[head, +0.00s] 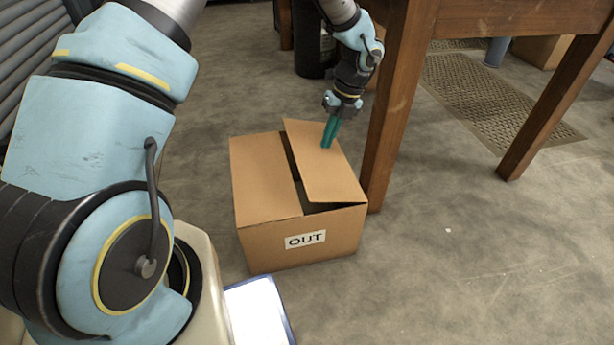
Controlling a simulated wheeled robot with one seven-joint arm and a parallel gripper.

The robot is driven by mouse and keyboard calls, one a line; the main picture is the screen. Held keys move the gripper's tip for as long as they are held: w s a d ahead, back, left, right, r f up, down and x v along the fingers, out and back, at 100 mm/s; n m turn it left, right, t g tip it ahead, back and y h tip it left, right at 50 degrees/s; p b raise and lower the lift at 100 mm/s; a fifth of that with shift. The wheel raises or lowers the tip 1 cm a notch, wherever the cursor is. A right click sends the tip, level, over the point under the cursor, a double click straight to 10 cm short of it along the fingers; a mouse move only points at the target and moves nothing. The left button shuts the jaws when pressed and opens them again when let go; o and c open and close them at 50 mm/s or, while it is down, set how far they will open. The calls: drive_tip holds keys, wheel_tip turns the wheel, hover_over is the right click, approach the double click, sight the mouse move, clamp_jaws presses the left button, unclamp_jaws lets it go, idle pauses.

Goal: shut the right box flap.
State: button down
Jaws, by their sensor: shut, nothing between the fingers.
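A cardboard box (270,238) labelled OUT stands on the floor in the middle of the head view. Its left flap (262,178) lies flat over the left part of the top. Its right flap (318,172) is partly raised and tilts over the right part, with a dark gap between the flaps and another under its front edge. My gripper (327,146) is shut, with its green fingers pointing down at the upper face of the right flap. The fingertips appear to touch the flap or hover just over it; I cannot tell which.
A wooden table leg (388,120) stands close to the box's right side, below a table (490,18). A dark bin (312,45) is behind. A perforated mat (490,100) lies under the table. The floor at the front right is clear.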

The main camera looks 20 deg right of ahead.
drive_tip(key=b, duration=0.4)
approach(307, 185)
drive_tip(key=x, duration=0.4)
drive_tip(key=d+x, duration=0.1)
drive_tip(key=x, duration=0.1)
drive_tip(key=shift+a+f, duration=0.15)
drive_tip(key=shift+f, duration=0.35)
drive_tip(key=shift+a+p, duration=0.1)
drive_tip(key=shift+p, duration=0.2)
drive_tip(key=shift+a+f, duration=0.15)
drive_tip(key=shift+f, duration=0.15)
drive_tip(key=shift+a+f+h+p, duration=0.15)
drive_tip(key=shift+a+f+h, duration=0.15)
drive_tip(key=shift+f, duration=0.5)
drive_tip(key=shift+a+f+h+p, duration=0.2)
drive_tip(key=shift+f+h, duration=0.25)
drive_tip(key=shift+f, duration=0.35)
drive_tip(key=shift+a+f+h+p, duration=0.2)
drive_tip(key=shift+f+h, duration=0.15)
drive_tip(key=shift+f, duration=0.45)
